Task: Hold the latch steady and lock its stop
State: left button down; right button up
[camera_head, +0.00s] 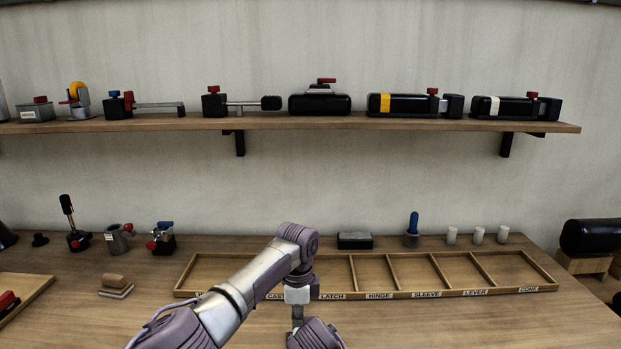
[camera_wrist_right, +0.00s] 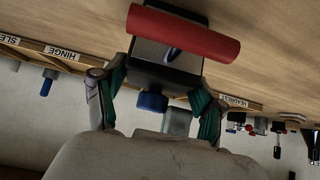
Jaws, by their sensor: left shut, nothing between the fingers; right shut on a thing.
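The latch (camera_wrist_right: 168,68) shows in the right wrist view as a dark block with a red cylindrical bar (camera_wrist_right: 183,32) and a blue knob (camera_wrist_right: 152,101). I take the blue knob to be its stop. My right gripper (camera_wrist_right: 157,92) is shut on the block, with green-padded fingers on either side. In the head view my left gripper (camera_head: 297,318) points down at the bottom centre, shut and empty. The latch is not visible there, probably hidden behind my arm. A grey piece beside the knob is unclear.
A divided wooden tray (camera_head: 405,296) with labels including LATCH and HINGE lies behind my left gripper. Clamps and black devices line the wall shelf (camera_head: 340,122). Small fixtures (camera_head: 162,238) stand at the back left. White cylinders (camera_head: 477,235) stand at the back right. The front right tabletop is clear.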

pick_arm(q)
jog(key=shift+d+r, duration=0.1)
jog(key=shift+d, duration=0.6)
pick_arm(e)
jog(key=shift+s+a, duration=0.15)
jog(key=shift+a, duration=0.4)
pick_arm(q)
jog(key=shift+a, duration=0.1)
jog(key=shift+s+a, duration=0.15)
jog(key=shift+a, duration=0.05)
jog(key=r, duration=0.5)
jog(key=shift+a, duration=0.3)
pick_arm(e)
jog(key=shift+d, duration=0.25)
pick_arm(q)
jog(key=shift+a+r, duration=0.1)
jog(key=shift+r, duration=0.35)
pick_arm(e)
jog(key=shift+d, duration=0.1)
pick_arm(q)
jog(key=shift+a+f, duration=0.2)
jog(key=shift+f, duration=2.85)
